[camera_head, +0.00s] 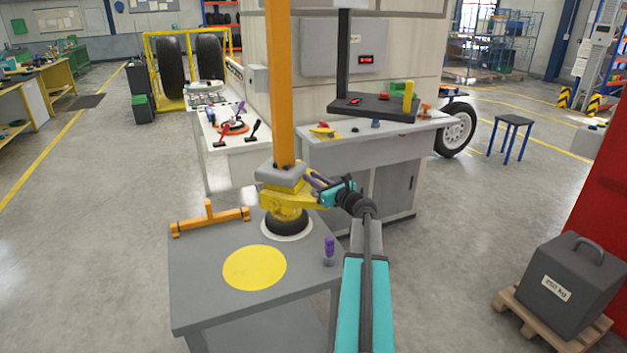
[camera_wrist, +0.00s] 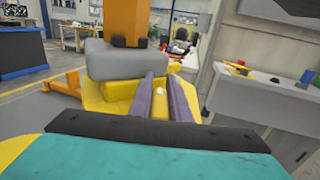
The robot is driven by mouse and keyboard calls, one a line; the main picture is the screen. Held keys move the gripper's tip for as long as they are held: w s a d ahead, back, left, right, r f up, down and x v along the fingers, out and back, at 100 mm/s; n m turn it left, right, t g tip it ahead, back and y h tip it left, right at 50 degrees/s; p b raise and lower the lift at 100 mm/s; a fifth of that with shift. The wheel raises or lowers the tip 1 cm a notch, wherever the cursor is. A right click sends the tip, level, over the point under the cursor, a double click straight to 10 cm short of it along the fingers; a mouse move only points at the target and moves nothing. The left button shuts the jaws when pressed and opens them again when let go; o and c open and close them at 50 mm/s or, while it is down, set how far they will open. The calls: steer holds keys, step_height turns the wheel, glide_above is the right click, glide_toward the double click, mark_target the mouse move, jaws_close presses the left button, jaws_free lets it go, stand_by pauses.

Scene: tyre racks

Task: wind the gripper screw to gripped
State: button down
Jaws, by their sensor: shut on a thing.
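A yellow clamp-like device (camera_head: 283,200) sits on a black rubber ring (camera_head: 287,223) on a white disc at the back of a grey table (camera_head: 205,290). A grey block and an orange column (camera_head: 281,90) rise above it. My gripper (camera_head: 316,181) reaches in from the right at the device's side. In the wrist view its two purple fingers (camera_wrist: 162,103) are shut on a yellow bar (camera_wrist: 160,107) with a small white mark, which joins the device. I take this bar to be the screw's handle. The device's jaws are partly hidden, so I cannot tell how tight they are.
An orange T-shaped bar (camera_head: 210,218), a yellow disc (camera_head: 255,267) and a purple-topped peg (camera_head: 329,250) are on the table. A pale machine bench (camera_head: 375,150) stands close behind. A grey weight (camera_head: 572,283) is on a pallet at right. Floor at left is clear.

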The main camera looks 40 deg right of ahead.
steer(key=shift+m+h, duration=0.3)
steer(key=shift+h, duration=0.2)
steer(key=shift+s+d+m+g+h+b, duration=0.15)
steer(key=shift+m+g+h+b, duration=0.15)
steer(key=shift+m+h, duration=0.35)
steer(key=shift+w+d+m+g+h+b, duration=0.15)
steer(key=shift+m+h+b, duration=0.2)
steer(key=shift+h, duration=0.45)
steer(key=shift+s+d+m+g+h+b, duration=0.15)
steer(key=shift+m+g+h+b, duration=0.1)
steer(key=shift+m+h, duration=0.4)
steer(key=shift+s+d+m+g+h+b, duration=0.1)
steer(key=shift+d+m+g+h+b, duration=0.15)
steer(key=shift+m+g+h, duration=0.35)
steer(key=shift+s+d+m+g+h+b, duration=0.1)
steer(key=shift+m+g+h+b, duration=0.2)
steer(key=shift+h, duration=0.6)
steer(key=shift+d, duration=0.1)
steer(key=c, duration=1.7)
jaws_free()
steer(key=shift+o, duration=0.2)
